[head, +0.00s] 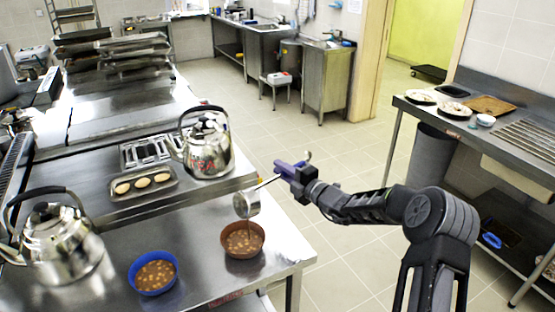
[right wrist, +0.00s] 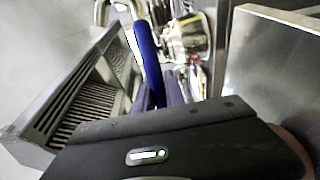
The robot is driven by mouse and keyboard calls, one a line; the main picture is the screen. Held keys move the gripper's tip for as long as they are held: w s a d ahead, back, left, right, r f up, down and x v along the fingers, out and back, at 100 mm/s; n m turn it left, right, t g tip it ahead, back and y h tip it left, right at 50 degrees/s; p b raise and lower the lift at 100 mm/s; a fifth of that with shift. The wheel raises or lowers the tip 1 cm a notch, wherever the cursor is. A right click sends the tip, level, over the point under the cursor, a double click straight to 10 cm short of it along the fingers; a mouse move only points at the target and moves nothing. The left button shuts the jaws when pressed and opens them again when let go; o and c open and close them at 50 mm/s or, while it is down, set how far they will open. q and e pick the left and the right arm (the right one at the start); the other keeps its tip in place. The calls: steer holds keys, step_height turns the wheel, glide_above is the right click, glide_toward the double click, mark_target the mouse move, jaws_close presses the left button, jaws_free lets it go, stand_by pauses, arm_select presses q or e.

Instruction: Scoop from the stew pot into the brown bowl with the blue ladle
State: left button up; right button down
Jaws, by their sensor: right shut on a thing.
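The brown bowl (head: 228,250) stands near the front right corner of the steel table and holds brown stew with pale pieces. The ladle's steel cup (head: 246,206) hangs tilted just above the bowl's far rim. A thin brown streak shows between cup and bowl; I cannot tell whether the cup is empty. My right gripper (head: 288,170) is shut on the ladle's blue handle, beyond the table's right edge. The blue handle (right wrist: 148,55) also shows in the right wrist view, with the gripper (right wrist: 160,98) around its lower part. I cannot make out a stew pot. My left gripper is out of view.
A blue bowl (head: 153,288) of stew stands left of the brown bowl. Two steel kettles (head: 207,150) (head: 62,245) stand on the steel surfaces. A tray (head: 118,193) with several pale oval pieces lies behind. Open floor lies right of the table.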

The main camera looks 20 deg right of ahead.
steer(key=shift+w+d+f+m, duration=0.15)
steer(key=shift+d+f+m, duration=0.3)
steer(key=shift+f+m, duration=0.35)
steer(key=shift+f, duration=0.15)
stand_by(1.1)
step_height(320, 180, down, 8)
steer(key=m, duration=0.5)
steer(key=shift+w+d+m, duration=0.15)
steer(key=shift+d+m, duration=0.15)
steer(key=shift+d, duration=0.1)
stand_by(1.2)
